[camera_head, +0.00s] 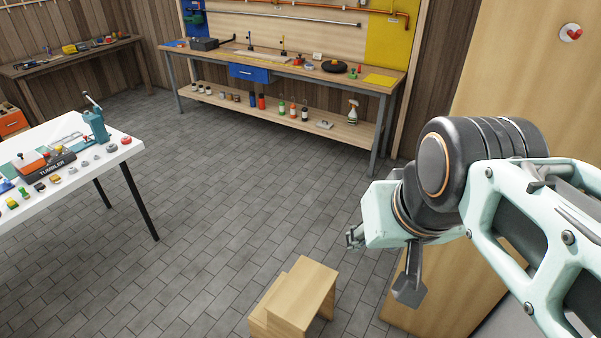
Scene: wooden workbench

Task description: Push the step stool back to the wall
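The step stool (306,286) is light wood with two steps. It stands upright on the floor at the bottom centre, with its lower step on the left and its bottom cut off by the picture edge. My gripper (382,264) is up and to the right of the stool in the picture, seemingly apart from it. Grey parts show at its end, but I cannot tell whether the fingers are open or shut. The brown plank wall (55,36) runs along the back, behind the benches. My arm covers part of the right side.
A tall light-wood panel (500,75) stands at right, close to the stool. A white table (68,150) with tools stands at left. A workbench (300,72) with a loaded lower shelf stands at the back. The grey tiled floor (215,185) between them is clear.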

